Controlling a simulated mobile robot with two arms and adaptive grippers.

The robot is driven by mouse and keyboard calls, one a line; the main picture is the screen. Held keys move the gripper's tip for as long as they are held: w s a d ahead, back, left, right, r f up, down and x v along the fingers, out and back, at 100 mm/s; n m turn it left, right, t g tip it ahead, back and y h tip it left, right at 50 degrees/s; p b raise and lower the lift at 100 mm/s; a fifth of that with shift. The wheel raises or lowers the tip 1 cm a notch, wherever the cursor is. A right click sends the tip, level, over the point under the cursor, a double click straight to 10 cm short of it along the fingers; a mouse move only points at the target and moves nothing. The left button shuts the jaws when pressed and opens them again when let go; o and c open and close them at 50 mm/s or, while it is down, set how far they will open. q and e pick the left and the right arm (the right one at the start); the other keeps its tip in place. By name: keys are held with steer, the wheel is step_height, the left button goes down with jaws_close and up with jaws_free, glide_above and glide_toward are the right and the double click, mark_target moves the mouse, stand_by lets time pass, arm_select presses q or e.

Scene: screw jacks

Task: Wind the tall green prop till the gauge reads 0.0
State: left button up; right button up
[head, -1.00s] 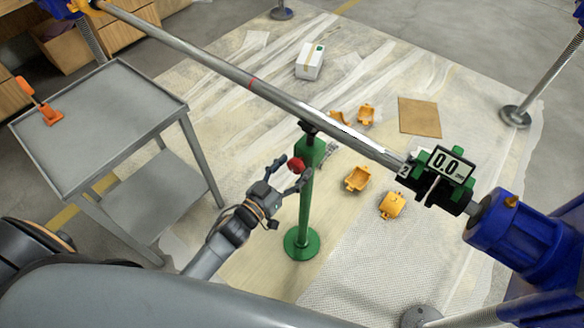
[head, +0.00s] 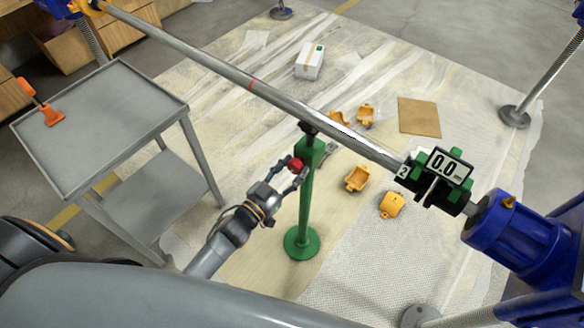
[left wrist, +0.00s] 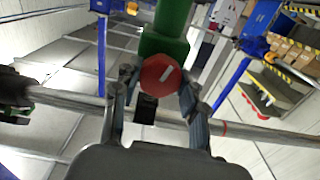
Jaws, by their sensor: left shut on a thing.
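The tall green prop (head: 305,205) stands upright on its round base under the long steel bar (head: 250,84), its dark top at the bar's underside. Its red knob (head: 296,164) faces my left gripper (head: 289,176). In the left wrist view the red knob (left wrist: 160,75), with a white mark, sits between the two fingers of my left gripper (left wrist: 160,90), which is shut on it. The green body of the prop (left wrist: 168,35) is just behind the knob. The gauge (head: 445,166) is clamped on the bar's right end and reads 0.0. My right gripper is not in view.
A grey cart (head: 100,110) with an orange tool (head: 42,103) stands at left. Yellow clamp halves (head: 357,179), a brown board (head: 419,117) and a white box (head: 310,61) lie on the floor sheet. A blue jack (head: 515,235) holds the bar's right end.

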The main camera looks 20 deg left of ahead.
arm_select(q)
steer(key=o, duration=1.1)
steer(key=shift+o, duration=0.2)
steer(key=v, duration=1.2)
stand_by(0.8)
